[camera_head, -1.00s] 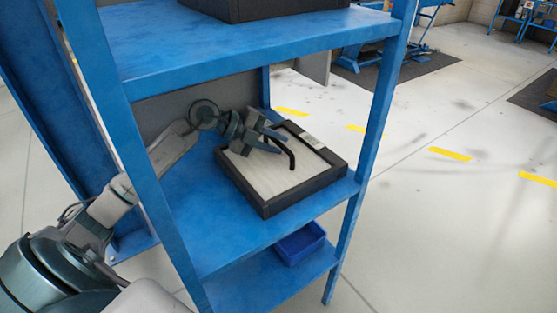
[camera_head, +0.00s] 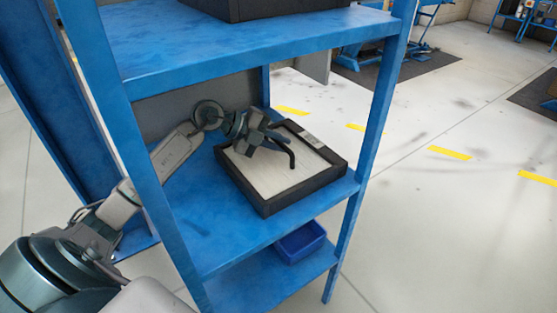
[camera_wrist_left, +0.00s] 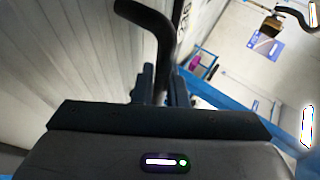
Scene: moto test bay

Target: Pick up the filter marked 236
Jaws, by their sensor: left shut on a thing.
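The filter (camera_head: 262,182) is a flat box with a black frame and a pale pleated top, lying on the middle blue shelf. A small white label (camera_head: 312,141) is on its far right part; its number is too small to read. A curved black handle (camera_head: 291,153) rises from its top. My left gripper (camera_head: 270,138) is above the filter and shut on the handle. In the left wrist view the fingers (camera_wrist_left: 161,88) pinch the curved handle (camera_wrist_left: 155,25), with the pleated surface (camera_wrist_left: 55,50) to the left. My right gripper is not in view.
The blue shelf rack (camera_head: 240,62) has a board above the filter, carrying a dark box (camera_head: 255,8). A blue bin (camera_head: 300,243) sits on the lower shelf. Blue posts (camera_head: 382,105) stand at the sides. Open floor (camera_head: 440,210) lies to the right.

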